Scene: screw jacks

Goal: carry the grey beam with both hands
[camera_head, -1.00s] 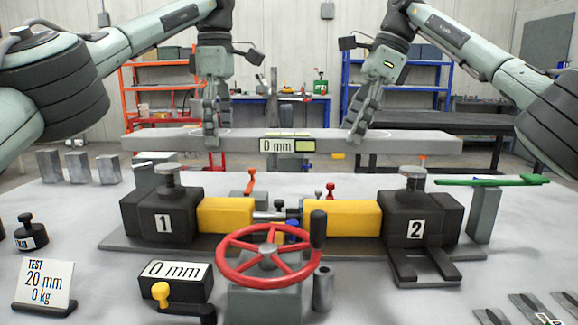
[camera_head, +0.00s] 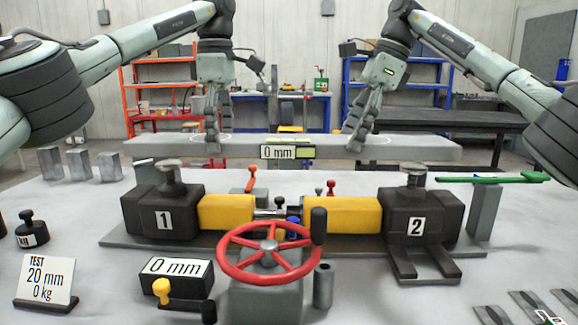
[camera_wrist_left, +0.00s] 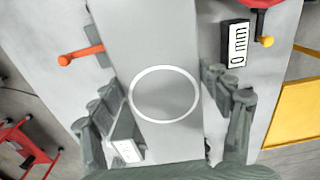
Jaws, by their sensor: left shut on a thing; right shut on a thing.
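The long grey beam (camera_head: 405,149) is held roughly level above the two screw jacks, with a "0 mm" label (camera_head: 280,152) at its middle. My left gripper (camera_head: 212,143) is shut on the beam left of the label; in the left wrist view its fingers stand on both sides of the beam (camera_wrist_left: 160,50), near a white ring mark. My right gripper (camera_head: 356,143) is shut on the beam right of the label. Jack 1 (camera_head: 162,215) and jack 2 (camera_head: 420,212) stand below, with a gap between their round heads and the beam. The far sides of the grips are hidden.
A red handwheel (camera_head: 268,252) stands in front, between the jacks. A green bar (camera_head: 490,179) on a grey post is at the right. Grey blocks (camera_head: 79,164), a black weight (camera_head: 31,230) and a "TEST 20 mm" card (camera_head: 45,281) are at the left.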

